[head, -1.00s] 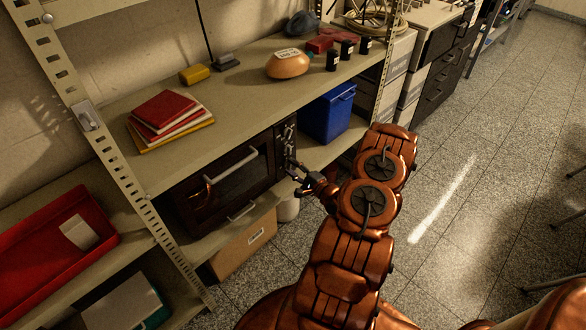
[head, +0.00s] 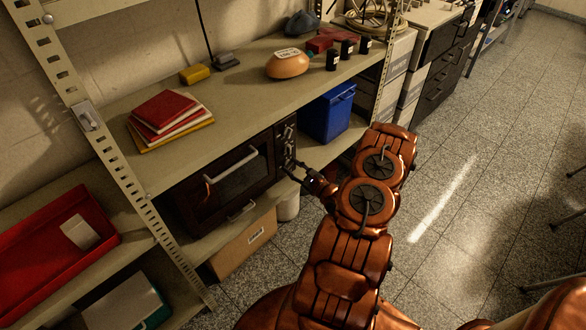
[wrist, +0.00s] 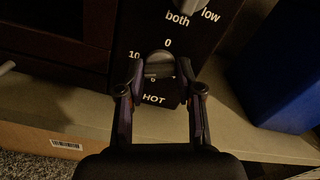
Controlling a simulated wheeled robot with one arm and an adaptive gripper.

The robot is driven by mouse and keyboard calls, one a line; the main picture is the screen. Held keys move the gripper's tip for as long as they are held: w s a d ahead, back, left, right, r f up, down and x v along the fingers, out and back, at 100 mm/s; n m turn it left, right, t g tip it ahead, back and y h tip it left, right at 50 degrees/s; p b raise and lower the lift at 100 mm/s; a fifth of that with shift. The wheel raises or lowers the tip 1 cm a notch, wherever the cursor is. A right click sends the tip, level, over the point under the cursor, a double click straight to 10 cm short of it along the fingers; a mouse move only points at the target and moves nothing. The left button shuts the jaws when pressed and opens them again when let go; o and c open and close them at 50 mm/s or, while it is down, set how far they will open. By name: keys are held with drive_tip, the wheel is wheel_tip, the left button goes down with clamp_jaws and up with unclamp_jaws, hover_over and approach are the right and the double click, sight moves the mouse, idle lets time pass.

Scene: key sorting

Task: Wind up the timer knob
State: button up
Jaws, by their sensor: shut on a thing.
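The toaster oven (head: 236,178) sits on the shelf below the top one, with its control panel on its right side. In the wrist view the timer knob (wrist: 158,57) is a grey round knob below the "0" mark, with "10" to its left and "HOT" printed beneath. My gripper (wrist: 160,82) is shut on the timer knob, one finger on each side. In the head view my gripper (head: 287,167) reaches the panel from the right, and the knob itself is hard to make out there. Another knob (wrist: 187,4), marked "both" and "low", is above it.
A blue bin (head: 328,115) stands right of the oven on the same shelf.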

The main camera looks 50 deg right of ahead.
drive_tip(key=shift+m, duration=0.5)
idle(0.3)
drive_tip(key=o, duration=1.1)
drive_tip(key=shift+o, duration=0.2)
drive_tip(key=shift+s, duration=0.1)
drive_tip(key=s, duration=1.2)
drive_tip(key=shift+a, duration=0.15)
drive_tip(key=shift+w, duration=0.1)
